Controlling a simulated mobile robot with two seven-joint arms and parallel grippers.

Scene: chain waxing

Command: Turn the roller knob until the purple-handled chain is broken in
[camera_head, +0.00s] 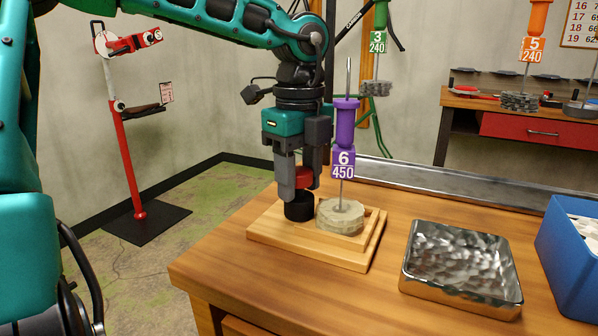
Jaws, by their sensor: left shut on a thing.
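The roller knob (304,178) is red and sits above a black cylindrical base (299,206) on a wooden tray (265,236). My left gripper (299,183) points down from above and is shut on the knob, one grey finger covering its left side. The purple handle (344,128) stands upright just right of the gripper, with a label reading 6 and 450. Its rod runs down to the coiled grey-beige chain (341,216), which lies on the tray beside the black base. My right gripper is not in view.
A shiny metal tray (461,265) and a blue bin (571,262) with white contents stand on the wooden table (370,286) to the right. Green-handled (378,42) and orange-handled (534,49) chains are behind. A red stand (128,150) is at the back left.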

